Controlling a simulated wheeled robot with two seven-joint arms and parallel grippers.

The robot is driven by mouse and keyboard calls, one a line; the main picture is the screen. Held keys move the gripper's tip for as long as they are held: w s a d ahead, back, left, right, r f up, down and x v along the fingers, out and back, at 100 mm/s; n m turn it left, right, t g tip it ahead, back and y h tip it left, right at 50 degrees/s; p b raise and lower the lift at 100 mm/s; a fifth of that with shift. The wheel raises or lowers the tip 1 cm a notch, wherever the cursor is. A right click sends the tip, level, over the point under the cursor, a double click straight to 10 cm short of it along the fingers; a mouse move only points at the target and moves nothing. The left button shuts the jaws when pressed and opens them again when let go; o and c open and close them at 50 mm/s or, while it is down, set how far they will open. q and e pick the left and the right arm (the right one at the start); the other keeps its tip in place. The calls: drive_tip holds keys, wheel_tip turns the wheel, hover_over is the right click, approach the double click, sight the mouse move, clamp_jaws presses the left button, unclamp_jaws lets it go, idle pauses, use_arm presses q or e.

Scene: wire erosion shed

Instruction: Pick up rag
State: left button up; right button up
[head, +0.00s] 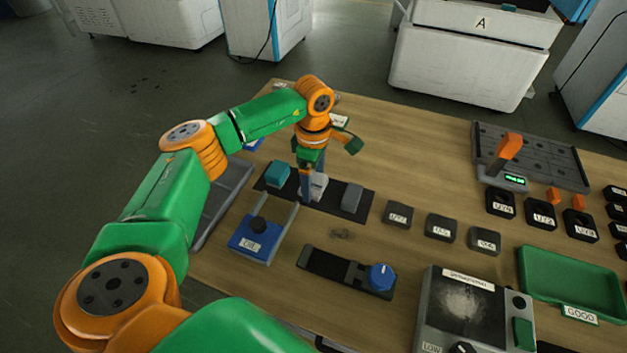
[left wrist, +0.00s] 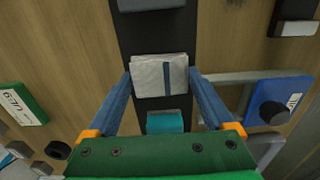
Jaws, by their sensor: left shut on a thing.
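The rag (left wrist: 150,78) is a folded white-grey cloth with a blue stripe. It sits on a dark strip (head: 270,190), between a teal block (head: 278,174) and a grey block (head: 351,197). In the head view the rag (head: 319,186) is partly hidden by my left gripper (head: 312,190), which points down over it. In the left wrist view the blue fingers of my left gripper (left wrist: 160,80) are closed on the rag's two sides. I cannot tell any gap between rag and strip. My right gripper is not in view.
A blue fixture (head: 256,240) with grey prongs stands in front of the strip. A black device with a blue knob (head: 381,277), small black blocks (head: 441,228) and a green tray (head: 570,285) lie to the right. Bare wood lies behind, toward the grey plate (head: 540,155).

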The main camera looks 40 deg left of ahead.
use_arm(q)
drive_tip(key=shift+r, duration=0.4)
drive_tip(key=s+d+r+b, duration=0.1)
drive_tip(key=s+d+r, duration=0.7)
drive_tip(key=s+r, duration=0.3)
drive_tip(key=shift+s+r, duration=0.3)
drive_tip(key=shift+r, duration=0.2)
